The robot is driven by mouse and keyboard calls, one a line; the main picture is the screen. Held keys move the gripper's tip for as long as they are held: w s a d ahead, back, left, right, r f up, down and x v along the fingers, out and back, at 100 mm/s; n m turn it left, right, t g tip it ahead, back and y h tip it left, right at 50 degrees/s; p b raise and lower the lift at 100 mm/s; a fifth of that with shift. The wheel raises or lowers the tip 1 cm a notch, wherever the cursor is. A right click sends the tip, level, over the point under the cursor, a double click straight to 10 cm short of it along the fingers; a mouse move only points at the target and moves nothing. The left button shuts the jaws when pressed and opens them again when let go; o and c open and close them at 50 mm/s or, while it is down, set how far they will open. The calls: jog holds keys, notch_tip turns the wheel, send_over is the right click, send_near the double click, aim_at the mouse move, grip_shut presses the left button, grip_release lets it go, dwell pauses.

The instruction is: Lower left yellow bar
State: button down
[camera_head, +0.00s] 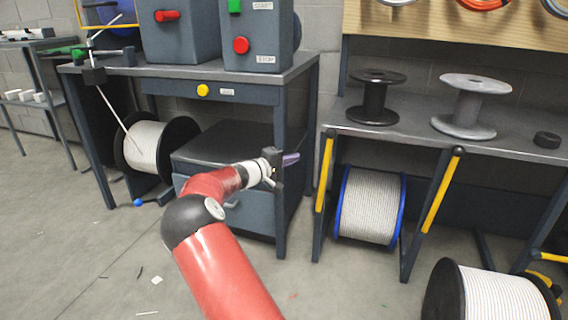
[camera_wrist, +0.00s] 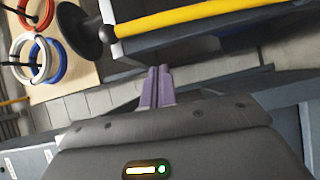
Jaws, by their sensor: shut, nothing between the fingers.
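The left yellow bar (camera_head: 324,175) stands nearly upright along the front left leg of the right bench. In the wrist view, a yellow bar (camera_wrist: 190,14) crosses the top, beyond my fingertips, with one end near a black disc. My gripper (camera_head: 290,159) is left of the left bar and apart from it, around the height of its upper part. Its purple fingers (camera_wrist: 157,86) are together and hold nothing. A second yellow bar (camera_head: 441,190) slants along another bench leg, with a black knob at its top.
The right bench (camera_head: 520,149) carries a black spool (camera_head: 375,97) and a grey spool (camera_head: 468,105). A blue-rimmed cable reel (camera_head: 368,207) sits under it. Another reel (camera_head: 500,297) lies front right. A drawer cabinet (camera_head: 255,200) is close behind my arm. Floor at left is mostly clear.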

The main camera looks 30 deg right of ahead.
jog(key=s+d, duration=0.2)
jog(key=d, duration=0.5)
jog(key=shift+d+f+b, duration=0.25)
jog(key=shift+d+b, duration=0.05)
jog(key=shift+d, duration=0.05)
